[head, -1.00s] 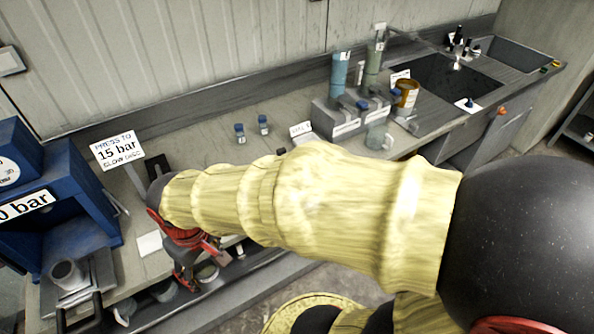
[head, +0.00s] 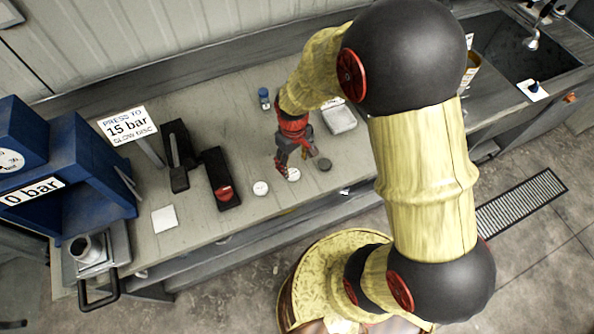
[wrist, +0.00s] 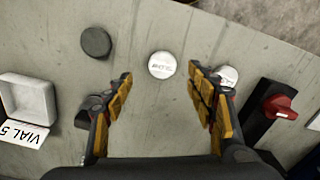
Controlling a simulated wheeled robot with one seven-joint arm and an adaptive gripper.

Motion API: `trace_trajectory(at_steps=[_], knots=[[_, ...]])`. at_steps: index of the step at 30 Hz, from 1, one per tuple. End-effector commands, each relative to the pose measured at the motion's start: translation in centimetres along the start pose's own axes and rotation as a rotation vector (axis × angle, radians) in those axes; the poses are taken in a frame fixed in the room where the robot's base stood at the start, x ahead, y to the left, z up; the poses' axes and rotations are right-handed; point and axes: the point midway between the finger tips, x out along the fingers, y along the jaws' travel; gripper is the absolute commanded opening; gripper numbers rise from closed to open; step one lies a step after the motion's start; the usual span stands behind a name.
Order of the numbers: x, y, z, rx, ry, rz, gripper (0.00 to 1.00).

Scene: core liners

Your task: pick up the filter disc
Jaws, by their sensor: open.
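Three small round discs lie on the grey bench. A pale disc with small lettering (wrist: 162,65) is centred ahead of my gripper (wrist: 160,80) in the wrist view. It also shows under my gripper (head: 292,160) in the head view (head: 293,175). A second pale disc (wrist: 228,76) lies to its right in the wrist view, partly behind a finger; the head view shows it (head: 260,188). A dark grey disc (wrist: 95,41) lies on the other side, also in the head view (head: 324,165). No label readably says which is the filter disc. My gripper is open, empty, pointing down.
A black block with a red knob (head: 222,180) stands near the second pale disc. A white tray labelled vial (wrist: 28,97) is on the opposite side. A blue press (head: 75,170) and a white square card (head: 164,218) are at left. The bench's front edge is close.

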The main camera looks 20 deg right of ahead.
Motion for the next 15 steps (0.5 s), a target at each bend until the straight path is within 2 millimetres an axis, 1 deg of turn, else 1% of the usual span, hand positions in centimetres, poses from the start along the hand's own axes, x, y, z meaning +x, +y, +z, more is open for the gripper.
trace_trajectory(at_steps=[1, 5, 7, 12, 15], knots=[[0.6, 0.0, 0.0, 0.0, -0.001, 0.0, 0.56], [1.4, -0.1, 0.1, 0.001, -0.001, 0.0, 0.56], [2.1, -0.2, 0.2, 0.001, -0.002, -0.001, 0.56], [4.6, -0.4, 0.4, 0.002, -0.003, -0.001, 0.56], [5.7, -0.3, 0.3, 0.002, 0.0, 0.0, 0.56]])
